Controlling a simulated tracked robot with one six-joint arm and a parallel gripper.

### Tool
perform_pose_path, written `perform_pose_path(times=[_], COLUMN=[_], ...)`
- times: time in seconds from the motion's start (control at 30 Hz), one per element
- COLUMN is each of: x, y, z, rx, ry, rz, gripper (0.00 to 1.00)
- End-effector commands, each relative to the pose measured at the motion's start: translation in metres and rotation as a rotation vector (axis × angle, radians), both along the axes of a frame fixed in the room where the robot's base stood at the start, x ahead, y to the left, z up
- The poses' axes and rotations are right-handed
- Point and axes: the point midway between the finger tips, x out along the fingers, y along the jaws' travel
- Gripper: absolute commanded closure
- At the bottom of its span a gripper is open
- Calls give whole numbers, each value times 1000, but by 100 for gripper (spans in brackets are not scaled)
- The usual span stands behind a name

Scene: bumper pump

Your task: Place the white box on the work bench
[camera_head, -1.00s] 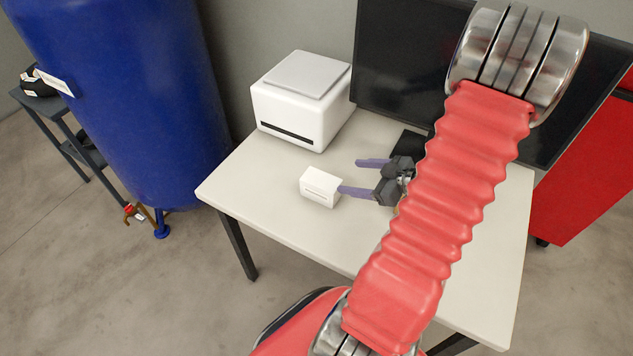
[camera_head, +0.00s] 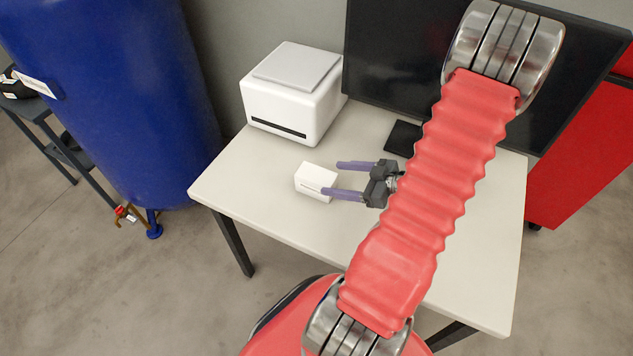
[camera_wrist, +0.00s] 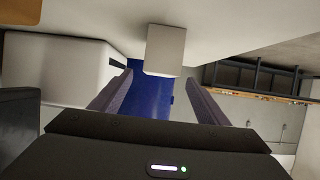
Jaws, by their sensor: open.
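The small white box (camera_head: 310,181) sits on the pale-topped table (camera_head: 250,185), left of my gripper. In the wrist view the box (camera_wrist: 165,48) appears at top centre, ahead of the fingers and roughly between their lines. My gripper (camera_head: 331,178) is open with its two purple fingers pointing left at the box. In the head view the near finger overlaps the box's right edge; I cannot tell whether it touches. The fingers (camera_wrist: 159,78) show apart and empty in the wrist view. I cannot tell which surface is the work bench.
A larger white machine (camera_head: 292,95) stands behind the box, with a black monitor (camera_head: 400,75) to its right. A blue tank (camera_head: 120,95) stands left of the table, and a dark stand (camera_head: 50,140) beyond it. A red cabinet (camera_head: 570,170) is at right.

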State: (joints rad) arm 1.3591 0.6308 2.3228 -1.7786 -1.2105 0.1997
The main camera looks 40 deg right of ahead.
Motion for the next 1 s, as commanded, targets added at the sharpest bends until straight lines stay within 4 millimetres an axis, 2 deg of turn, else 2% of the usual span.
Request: perform_pose_path(times=[0.5, 1.0], x=[52, 58], y=[19, 21], z=[-23, -25], rx=[1, 0], ry=[0, 0], rz=[0, -3], gripper=[31, 31])
